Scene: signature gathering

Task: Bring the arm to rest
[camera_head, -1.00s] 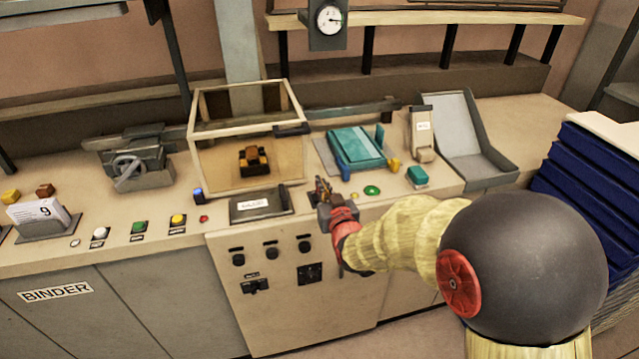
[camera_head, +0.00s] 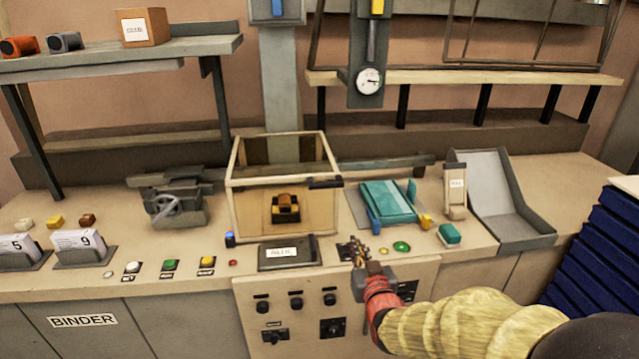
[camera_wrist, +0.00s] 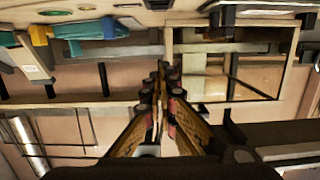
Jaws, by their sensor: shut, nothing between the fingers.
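My gripper (camera_head: 356,252) is at the front edge of the counter in the head view, at the end of my red and yellow arm. It is shut and empty. In the wrist view its two fingers (camera_wrist: 162,75) meet at the tips, with nothing between them. The gripper is just right of the dark labelled plate (camera_head: 290,253) and near the green button (camera_head: 402,247). I cannot tell whether it touches the counter.
A wood-framed clear box (camera_head: 285,185) with an orange and black item stands behind. A teal block (camera_head: 388,203), a grey tray (camera_head: 505,195) and a vise-like press (camera_head: 170,203) share the counter. Stacked blue trays (camera_head: 592,255) stand at right. A gauge (camera_head: 368,82) hangs above.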

